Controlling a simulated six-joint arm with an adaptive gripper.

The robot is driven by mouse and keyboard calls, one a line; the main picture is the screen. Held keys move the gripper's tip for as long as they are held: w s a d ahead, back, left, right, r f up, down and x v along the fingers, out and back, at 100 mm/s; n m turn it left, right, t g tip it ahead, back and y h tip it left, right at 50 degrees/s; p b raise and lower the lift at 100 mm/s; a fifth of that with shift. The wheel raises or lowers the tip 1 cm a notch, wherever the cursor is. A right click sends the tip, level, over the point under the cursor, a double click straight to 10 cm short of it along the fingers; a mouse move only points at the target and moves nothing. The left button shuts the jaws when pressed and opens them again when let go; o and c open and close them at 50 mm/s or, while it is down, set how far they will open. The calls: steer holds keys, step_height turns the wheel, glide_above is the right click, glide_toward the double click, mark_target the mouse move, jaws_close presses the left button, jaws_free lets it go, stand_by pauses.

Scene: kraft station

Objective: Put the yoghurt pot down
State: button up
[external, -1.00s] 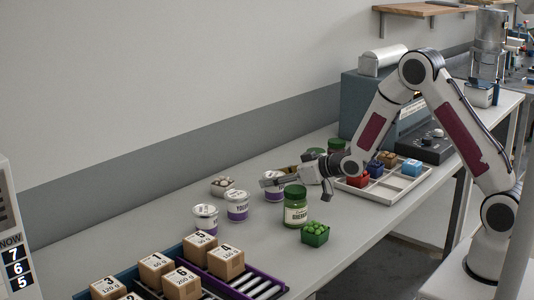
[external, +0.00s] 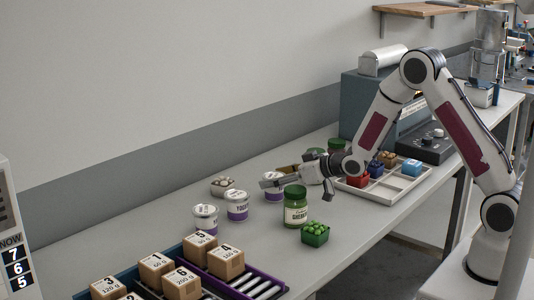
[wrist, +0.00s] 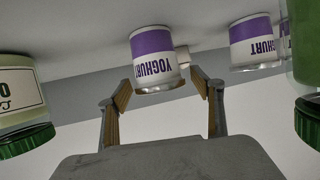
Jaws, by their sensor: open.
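The yoghurt pot (wrist: 155,58) is white with a purple band and stands on the bench. In the wrist view it shows upside down, just beyond and between my fingertips. My gripper (wrist: 162,88) is open, with a finger on either side and gaps beside the pot. Two more yoghurt pots (external: 237,206) (external: 205,218) stand to the left.
A green-lidded jar (external: 296,208) and a green punnet (external: 315,234) stand close in front of my gripper. A small bowl (external: 222,186) is behind the pots. A divided white tray (external: 390,186) is to the right; numbered boxes (external: 200,249) stand at front left.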

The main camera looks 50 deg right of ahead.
steer(key=v, duration=1.1)
steer(key=shift+s, duration=0.3)
steer(key=shift+d+r, duration=0.1)
steer(key=shift+r, duration=0.05)
stand_by(0.4)
steer(key=s+d+r+m+g+h, duration=0.1)
steer(key=s+d+r+g+h, duration=0.1)
steer(key=s+r, duration=0.4)
steer(key=s+d+r+m+g+h, duration=0.1)
steer(key=s+d+r+g+h, duration=0.15)
steer(key=s, duration=0.65)
steer(key=s+a+r+g, duration=0.1)
steer(key=s, duration=0.9)
steer(key=s+a+r+g+y, duration=0.1)
steer(key=s+g, duration=0.1)
steer(key=s, duration=0.9)
steer(key=shift+r+m, duration=0.3)
steer(key=shift+r, duration=0.1)
